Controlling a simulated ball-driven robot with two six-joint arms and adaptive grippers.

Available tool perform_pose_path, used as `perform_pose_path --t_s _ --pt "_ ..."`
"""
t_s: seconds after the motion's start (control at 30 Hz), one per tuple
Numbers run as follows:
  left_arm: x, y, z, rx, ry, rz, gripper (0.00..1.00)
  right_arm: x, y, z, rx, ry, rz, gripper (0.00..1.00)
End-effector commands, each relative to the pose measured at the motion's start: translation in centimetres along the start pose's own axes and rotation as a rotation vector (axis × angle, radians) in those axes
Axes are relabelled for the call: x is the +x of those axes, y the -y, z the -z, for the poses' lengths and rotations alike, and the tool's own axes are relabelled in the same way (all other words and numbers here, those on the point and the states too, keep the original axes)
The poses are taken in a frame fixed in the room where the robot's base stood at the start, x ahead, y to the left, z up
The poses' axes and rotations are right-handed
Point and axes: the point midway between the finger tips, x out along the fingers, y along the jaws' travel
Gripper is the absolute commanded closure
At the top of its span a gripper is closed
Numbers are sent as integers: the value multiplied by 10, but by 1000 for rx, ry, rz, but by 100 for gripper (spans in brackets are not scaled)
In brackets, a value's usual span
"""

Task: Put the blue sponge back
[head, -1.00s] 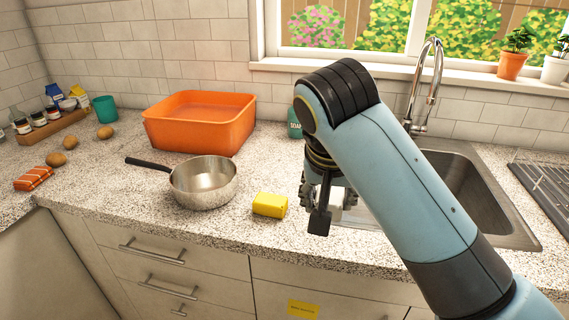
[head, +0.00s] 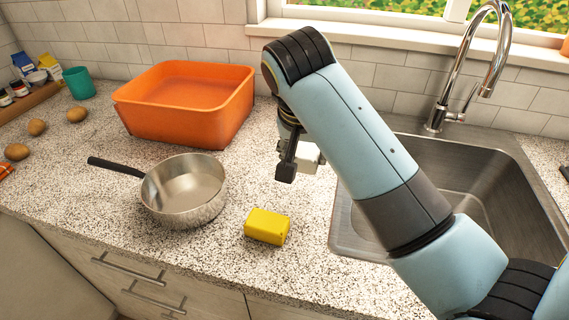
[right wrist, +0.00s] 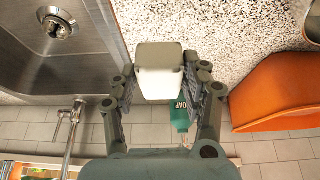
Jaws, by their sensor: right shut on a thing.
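No blue sponge shows in either view. My right gripper (head: 296,168) is shut on a white block (head: 308,156), held beside the sink's left edge. In the right wrist view the white block (right wrist: 160,70) sits between the two fingers of my right gripper (right wrist: 161,84). Its height above the counter is hard to tell. A yellow sponge-like block (head: 267,227) lies on the counter in front of the gripper, apart from it. My left gripper is not in view.
A steel sink (head: 440,170) with a tall tap (head: 470,65) is at the right. An orange tub (head: 185,105) stands at the back, and a steel saucepan (head: 184,190) in front of it. A green soap bottle (right wrist: 180,115) shows behind the gripper in the wrist view.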

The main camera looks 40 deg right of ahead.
Motion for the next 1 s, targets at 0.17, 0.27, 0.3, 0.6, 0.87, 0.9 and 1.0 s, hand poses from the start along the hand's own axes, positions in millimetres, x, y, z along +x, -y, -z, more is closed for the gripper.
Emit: perform_pose_path --t_s 0.17,0.27,0.3,0.6,0.87,0.9,1.0 --pt "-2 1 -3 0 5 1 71 30 35 10 0 1 -1 89" --pt "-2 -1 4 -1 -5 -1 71 40 46 14 -1 1 -1 89" --pt "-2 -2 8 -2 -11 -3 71 42 49 15 0 0 -1 89" --pt "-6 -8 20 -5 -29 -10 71 75 51 2 0 1 -2 89" --pt "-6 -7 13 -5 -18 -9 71 82 51 -1 1 -1 0 89" --pt "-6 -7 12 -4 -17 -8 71 82 51 -1 1 -1 0 89" --pt "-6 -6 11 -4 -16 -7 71 84 51 -2 0 0 0 89"
